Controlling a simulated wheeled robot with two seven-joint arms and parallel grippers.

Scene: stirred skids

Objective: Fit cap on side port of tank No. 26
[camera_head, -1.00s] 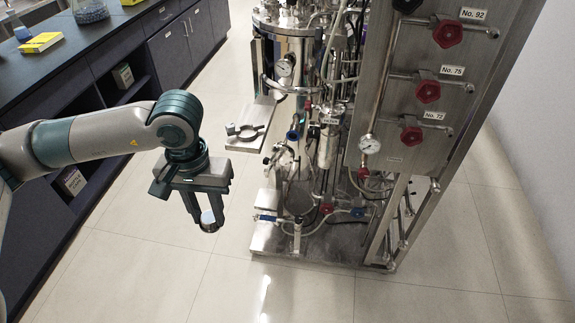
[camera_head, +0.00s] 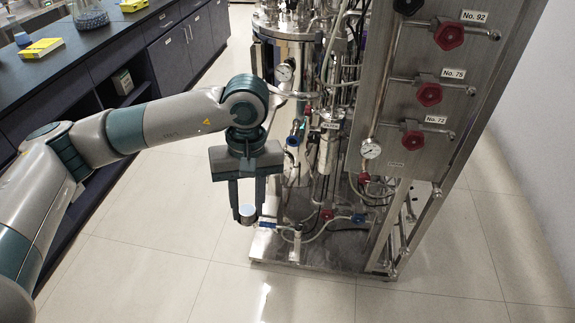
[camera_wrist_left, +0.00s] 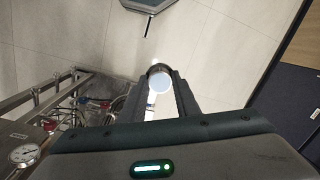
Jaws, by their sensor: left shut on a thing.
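My left gripper (camera_head: 247,214) points down in front of the skid and is shut on a small round cap with a pale face. The cap (camera_head: 248,211) sits between the fingertips; it also shows in the left wrist view (camera_wrist_left: 159,82). A slim steel tank (camera_head: 327,150) stands right of the gripper with a small label (camera_head: 330,125) too small to read. A short port with a blue ring (camera_head: 293,140) sticks out to its left. The cap is apart from this port, lower and to the left. I cannot tell which tank is No. 26. My right gripper is not in view.
A steel panel with red valve knobs (camera_head: 430,95) and a gauge (camera_head: 371,149) stands to the right. A large steel vessel (camera_head: 290,52) is behind. Hoses and valves crowd the skid base (camera_head: 315,258). A dark lab bench (camera_head: 105,75) runs along the left. The floor in front is clear.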

